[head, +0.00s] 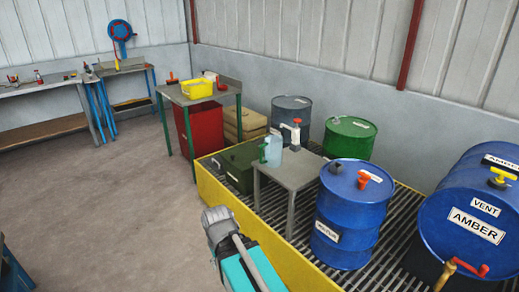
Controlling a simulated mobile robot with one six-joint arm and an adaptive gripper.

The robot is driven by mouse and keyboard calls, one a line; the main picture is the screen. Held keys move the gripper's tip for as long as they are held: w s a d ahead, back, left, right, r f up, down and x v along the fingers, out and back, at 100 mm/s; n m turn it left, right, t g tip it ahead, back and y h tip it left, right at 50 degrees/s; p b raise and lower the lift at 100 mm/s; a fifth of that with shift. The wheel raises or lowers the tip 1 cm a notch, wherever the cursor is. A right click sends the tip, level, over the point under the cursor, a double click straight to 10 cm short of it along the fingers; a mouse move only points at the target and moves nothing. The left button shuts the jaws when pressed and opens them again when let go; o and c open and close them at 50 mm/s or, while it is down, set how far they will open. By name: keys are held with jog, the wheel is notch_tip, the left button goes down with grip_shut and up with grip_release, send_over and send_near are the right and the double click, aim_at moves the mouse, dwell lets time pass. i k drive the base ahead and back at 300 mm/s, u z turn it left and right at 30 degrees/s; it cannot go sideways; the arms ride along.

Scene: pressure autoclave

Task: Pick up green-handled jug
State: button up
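The green-handled jug (275,152) is pale, translucent blue and stands upright at the far left part of a small grey table (293,174). Its green handle is on the left side of its body. A grey and teal part of my arm shows at the bottom middle, in front of the yellow-edged platform and well apart from the jug. No gripper fingers can be made out in this view.
The table stands on a grated platform with a yellow edge (262,232). Blue drums (350,215), a green drum (349,138) and a grey drum (291,112) surround it. A dark green box (238,166) is left of the jug. Open floor (110,210) lies left.

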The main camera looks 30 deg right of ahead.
aim_at(274, 145)
jog(key=z, duration=0.25)
jog(key=i, duration=0.9)
jog(key=z, duration=0.55)
